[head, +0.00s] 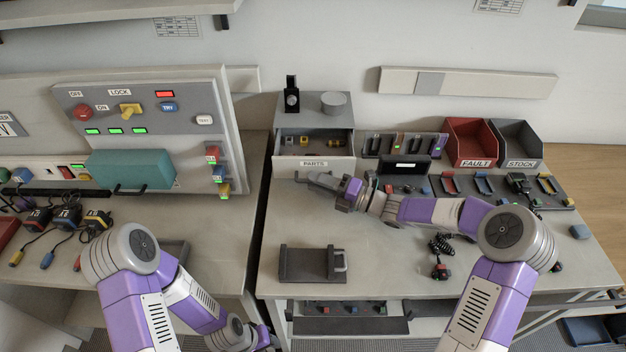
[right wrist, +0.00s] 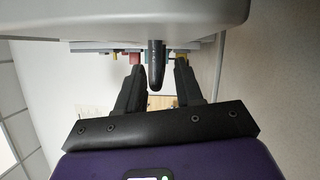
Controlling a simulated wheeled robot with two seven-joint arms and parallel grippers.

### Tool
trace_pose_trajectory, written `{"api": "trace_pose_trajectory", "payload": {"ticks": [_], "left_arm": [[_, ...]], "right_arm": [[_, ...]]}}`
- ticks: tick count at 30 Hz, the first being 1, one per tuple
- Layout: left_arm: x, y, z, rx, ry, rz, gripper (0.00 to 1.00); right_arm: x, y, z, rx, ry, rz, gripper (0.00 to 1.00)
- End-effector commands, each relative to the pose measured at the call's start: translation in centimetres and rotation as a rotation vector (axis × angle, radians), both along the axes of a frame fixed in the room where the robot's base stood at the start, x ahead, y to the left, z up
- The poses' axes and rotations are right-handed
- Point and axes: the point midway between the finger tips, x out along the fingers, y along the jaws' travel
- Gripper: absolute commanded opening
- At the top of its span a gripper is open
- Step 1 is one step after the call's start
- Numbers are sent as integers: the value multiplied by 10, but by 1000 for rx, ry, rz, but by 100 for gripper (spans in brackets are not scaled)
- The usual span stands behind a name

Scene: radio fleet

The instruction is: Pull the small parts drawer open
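The small parts drawer (head: 342,163), with a PARTS label on its front, stands pulled out of its grey cabinet (head: 318,119) in the head view. Several small yellow and dark parts show inside. My right gripper (head: 316,179) is just in front of and below the drawer front. In the right wrist view, the dark drawer handle (right wrist: 157,66) lies between the two fingers of this gripper (right wrist: 158,78). Gaps show on both sides of the handle, so the gripper is open around it.
A black device and a grey round lid (head: 334,102) stand on the cabinet. Red FAULT (head: 470,142) and grey STOCK (head: 517,143) bins stand right. A dark holder (head: 312,264) and a coiled-cord handset (head: 440,262) lie on the bench. Bare bench lies between.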

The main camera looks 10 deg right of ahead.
Motion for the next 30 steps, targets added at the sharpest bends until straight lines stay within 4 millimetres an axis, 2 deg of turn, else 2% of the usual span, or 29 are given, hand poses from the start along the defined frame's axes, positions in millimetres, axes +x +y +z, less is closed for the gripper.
{"api": "trace_pose_trajectory", "payload": {"ticks": [3, 10, 30], "left_arm": [[0, 0, 6, 0, 0, 0, 43], [0, 0, 10, 0, 0, 0, 43], [0, 0, 11, 0, 0, 0, 43]], "right_arm": [[-10, -21, 0, -3, 1, -4, 36], [-25, -47, -3, -2, 0, -2, 36], [-28, -51, -4, 0, -1, 0, 36]]}}
